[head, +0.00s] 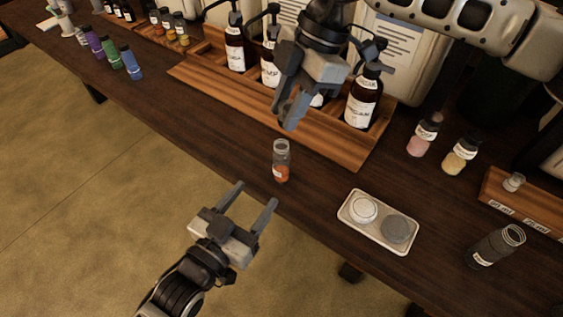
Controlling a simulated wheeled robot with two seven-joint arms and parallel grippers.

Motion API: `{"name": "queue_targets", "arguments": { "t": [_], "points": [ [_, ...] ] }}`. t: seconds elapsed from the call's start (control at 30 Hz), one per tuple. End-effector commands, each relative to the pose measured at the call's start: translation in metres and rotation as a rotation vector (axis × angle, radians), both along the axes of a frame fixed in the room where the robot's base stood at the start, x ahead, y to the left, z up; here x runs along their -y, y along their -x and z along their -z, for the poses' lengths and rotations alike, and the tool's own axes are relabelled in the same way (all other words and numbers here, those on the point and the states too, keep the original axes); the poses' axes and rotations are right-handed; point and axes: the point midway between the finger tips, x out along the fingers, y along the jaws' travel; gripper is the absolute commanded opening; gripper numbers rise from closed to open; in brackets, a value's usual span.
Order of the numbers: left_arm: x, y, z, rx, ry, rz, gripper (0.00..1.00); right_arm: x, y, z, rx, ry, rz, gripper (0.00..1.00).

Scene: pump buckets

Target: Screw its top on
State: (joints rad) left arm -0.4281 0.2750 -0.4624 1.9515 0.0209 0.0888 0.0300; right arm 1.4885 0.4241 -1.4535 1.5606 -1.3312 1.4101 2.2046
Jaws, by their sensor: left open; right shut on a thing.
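A small clear bottle (281,161) with orange contents stands upright on the dark wooden table near its front edge. Its mouth looks open, with no top on it. My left gripper (257,195) is open and empty, with its fingers pointing toward this bottle from the front-left, apart from it. My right gripper (290,121) is above and behind the bottle, pointing down. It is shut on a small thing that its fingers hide. A tray (346,214) to the right holds a white round piece (363,209) and a grey round piece (396,229).
A wooden rack (335,148) with several pump bottles stands behind my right gripper. An open glass jar (497,246) stands at the right. The table between bottle and tray is clear.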

Motion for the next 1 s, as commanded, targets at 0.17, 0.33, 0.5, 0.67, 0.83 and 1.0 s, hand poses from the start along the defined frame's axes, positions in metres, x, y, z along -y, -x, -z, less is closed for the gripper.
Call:
{"name": "queue_targets", "arguments": {
  "t": [0.17,0.33,0.5,0.67,0.83,1.0],
  "points": [
    [0.004,-0.001,-0.005,0.029,0.003,0.017,0.56,-0.008,-0.004,-0.01,0.001,0.001,0.246,0.07],
    [0.005,-0.001,-0.006,0.037,0.004,0.022,0.56,-0.01,-0.006,-0.012,-0.001,0.003,0.326,0.07],
    [0.005,-0.001,-0.006,0.037,0.004,0.022,0.56,-0.01,-0.005,-0.012,-0.001,0.003,0.329,0.07],
    [0.005,-0.002,-0.006,0.037,0.005,0.021,0.56,-0.01,-0.005,-0.012,-0.002,0.004,0.327,0.07],
    [0.013,-0.015,-0.007,0.04,0.007,0.02,0.56,-0.01,-0.005,-0.012,-0.002,0.004,0.326,0.07],
    [0.029,-0.042,-0.007,0.04,0.007,0.02,0.56,-0.01,-0.005,-0.012,-0.002,0.004,0.326,0.07]
  ]
}}
